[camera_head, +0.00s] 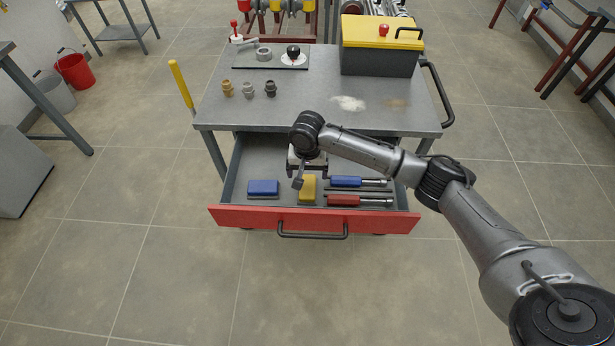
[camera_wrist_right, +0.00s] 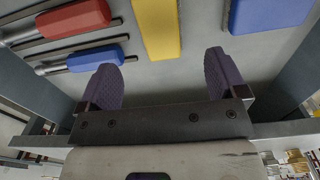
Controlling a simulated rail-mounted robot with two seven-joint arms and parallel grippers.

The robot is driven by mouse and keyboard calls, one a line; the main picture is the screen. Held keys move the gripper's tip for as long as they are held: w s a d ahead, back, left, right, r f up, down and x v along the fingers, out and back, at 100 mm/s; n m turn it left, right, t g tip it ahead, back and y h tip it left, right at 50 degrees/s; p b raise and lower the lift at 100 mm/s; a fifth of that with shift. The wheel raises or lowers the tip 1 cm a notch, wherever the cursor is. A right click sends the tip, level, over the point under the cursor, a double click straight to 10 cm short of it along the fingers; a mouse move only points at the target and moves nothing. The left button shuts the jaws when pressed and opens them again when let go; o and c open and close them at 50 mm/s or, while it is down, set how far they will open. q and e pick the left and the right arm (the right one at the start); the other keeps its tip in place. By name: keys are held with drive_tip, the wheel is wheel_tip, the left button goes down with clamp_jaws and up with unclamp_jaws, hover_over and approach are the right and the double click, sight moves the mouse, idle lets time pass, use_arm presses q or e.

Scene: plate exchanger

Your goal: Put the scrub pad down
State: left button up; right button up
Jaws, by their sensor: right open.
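A yellow block-shaped pad (camera_head: 308,189) lies in the open drawer (camera_head: 225,215), just in front of my right gripper (camera_head: 308,176). A blue pad (camera_head: 263,187) with a grey underside lies to its left. I cannot tell for certain which of the two is the scrub pad. My right gripper is open over the drawer, with nothing between its fingers. In the right wrist view, the two purple-grey fingers (camera_wrist_right: 162,75) are spread apart. The yellow pad (camera_wrist_right: 158,28) lies beyond the gap, and the blue pad (camera_wrist_right: 268,12) is at upper right. My left gripper is out of view.
A blue-handled tool (camera_head: 346,182) and a red-handled tool (camera_head: 344,201) lie in the drawer's right part. The cart top (camera_head: 310,95) above carries a yellow-lidded toolbox (camera_head: 381,45), several small fittings (camera_head: 249,90) and a dark plate (camera_head: 268,62). The floor in front is clear.

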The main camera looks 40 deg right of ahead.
sight(308, 186)
drive_tip(key=shift+r+p, duration=0.45)
drive_tip(key=shift+r, duration=1.7)
